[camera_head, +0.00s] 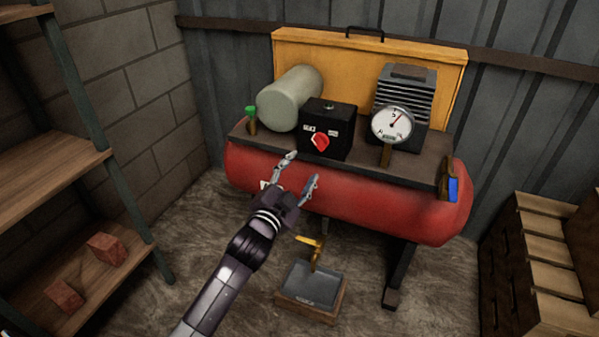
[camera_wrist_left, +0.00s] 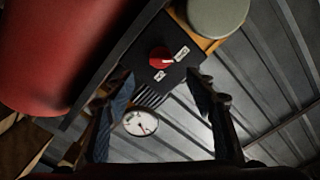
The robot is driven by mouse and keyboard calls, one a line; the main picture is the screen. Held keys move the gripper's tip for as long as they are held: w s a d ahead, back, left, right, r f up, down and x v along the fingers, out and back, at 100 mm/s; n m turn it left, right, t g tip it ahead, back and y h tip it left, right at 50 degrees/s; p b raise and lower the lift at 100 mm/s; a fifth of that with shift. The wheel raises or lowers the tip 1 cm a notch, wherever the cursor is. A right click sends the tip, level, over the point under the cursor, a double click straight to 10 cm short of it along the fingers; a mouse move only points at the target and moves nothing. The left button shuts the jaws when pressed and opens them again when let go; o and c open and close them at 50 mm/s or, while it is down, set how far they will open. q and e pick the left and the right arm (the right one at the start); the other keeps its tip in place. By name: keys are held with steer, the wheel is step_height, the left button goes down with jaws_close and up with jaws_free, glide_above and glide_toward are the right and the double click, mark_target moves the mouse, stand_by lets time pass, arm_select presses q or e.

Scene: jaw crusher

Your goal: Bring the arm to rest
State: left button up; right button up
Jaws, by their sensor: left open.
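My left gripper (camera_head: 299,177) is open and empty in the head view, its fingers spread apart in front of the red tank, just below the black switch box. Its two fingers (camera_wrist_left: 163,112) also show at the left and right in the wrist view, with nothing between them. The black switch box (camera_head: 341,148) carries a red knob (camera_head: 320,142); the knob also shows in the wrist view (camera_wrist_left: 159,58), ahead of the fingers and apart from them. My left arm (camera_head: 222,287) reaches in from the bottom of the head view. My right gripper is in neither view.
The compressor's red tank (camera_head: 390,208) bears a pressure gauge (camera_head: 393,124) and a grey cylinder (camera_head: 291,97). A small block with a yellow handle (camera_head: 312,283) sits on the floor below. Shelves with bricks (camera_head: 106,248) stand left; a wooden crate stack (camera_head: 545,250) stands right.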

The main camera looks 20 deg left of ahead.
arm_select(q)
steer(key=shift+s, duration=0.3)
steer(key=shift+f, duration=0.1)
